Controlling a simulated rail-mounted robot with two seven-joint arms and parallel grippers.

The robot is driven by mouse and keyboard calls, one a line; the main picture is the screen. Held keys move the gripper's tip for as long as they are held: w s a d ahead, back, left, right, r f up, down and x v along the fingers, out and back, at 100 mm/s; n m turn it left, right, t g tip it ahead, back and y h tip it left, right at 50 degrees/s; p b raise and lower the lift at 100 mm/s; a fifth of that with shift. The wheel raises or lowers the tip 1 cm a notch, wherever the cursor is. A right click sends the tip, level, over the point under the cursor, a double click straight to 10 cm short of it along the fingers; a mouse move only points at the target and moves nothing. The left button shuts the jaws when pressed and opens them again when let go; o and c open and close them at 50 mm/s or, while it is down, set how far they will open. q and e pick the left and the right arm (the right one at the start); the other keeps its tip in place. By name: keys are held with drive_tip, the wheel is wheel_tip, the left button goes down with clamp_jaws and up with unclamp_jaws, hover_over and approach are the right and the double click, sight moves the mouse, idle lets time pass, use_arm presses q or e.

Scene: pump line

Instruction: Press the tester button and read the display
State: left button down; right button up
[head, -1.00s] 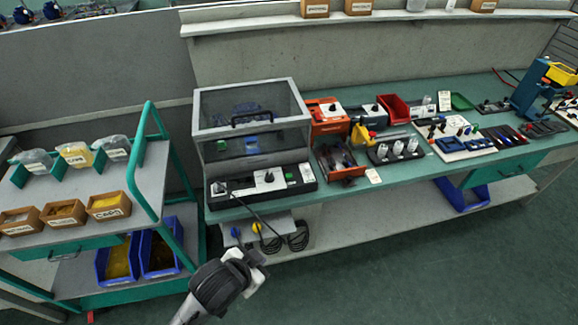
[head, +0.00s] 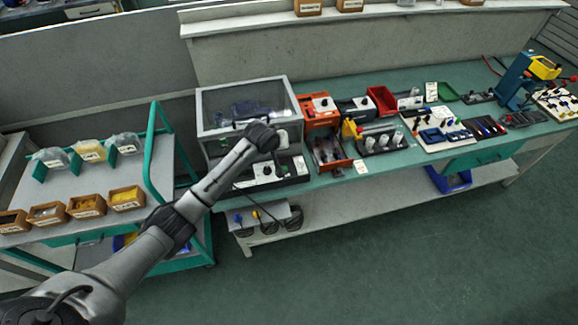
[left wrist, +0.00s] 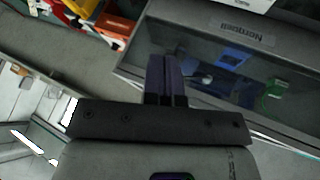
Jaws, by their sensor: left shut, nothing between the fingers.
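The tester looks like the clear-topped grey box (head: 215,135) at the left end of the bench, with a low dark control panel (head: 240,186) in front. A white plate with a black knob (head: 266,170) sits on that panel. My left gripper (head: 278,163) is over the panel area, in front of the box, and hides part of both. In the left wrist view its dark fingers (left wrist: 165,75) are shut and empty, before the box's window. A blue part (left wrist: 232,58) and a green part (left wrist: 274,97) show behind the window. I cannot make out a display reading. My right gripper is not in view.
An orange unit (head: 320,112), a red bin (head: 382,100) and a tool tray (head: 328,155) stand right of the tester. A trolley (head: 160,150) with labelled boxes stands at the left. Cables and a box lie on the lower shelf (head: 262,222). The floor in front is clear.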

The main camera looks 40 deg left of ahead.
use_arm(q)
drive_tip(key=w+f+n, duration=0.1)
drive_tip(key=n, duration=0.5)
drive_tip(key=w+f+n+t+h, duration=0.1)
drive_tip(key=f+n, duration=0.1)
drive_tip(key=n, duration=0.4)
drive_tip(key=w+f+n, duration=0.1)
drive_tip(key=n, duration=0.5)
drive_tip(key=shift+a+f+n+t+h, duration=0.2)
drive_tip(key=shift+a+n+t+h, duration=0.1)
drive_tip(key=shift+t, duration=0.1)
drive_tip(key=shift+f, duration=0.1)
wheel_tip(320, 180, down, 7)
drive_tip(key=b, duration=0.7)
drive_tip(key=shift+r+b, duration=0.2)
drive_tip(key=shift+b, duration=0.2)
drive_tip(key=shift+f, duration=1)
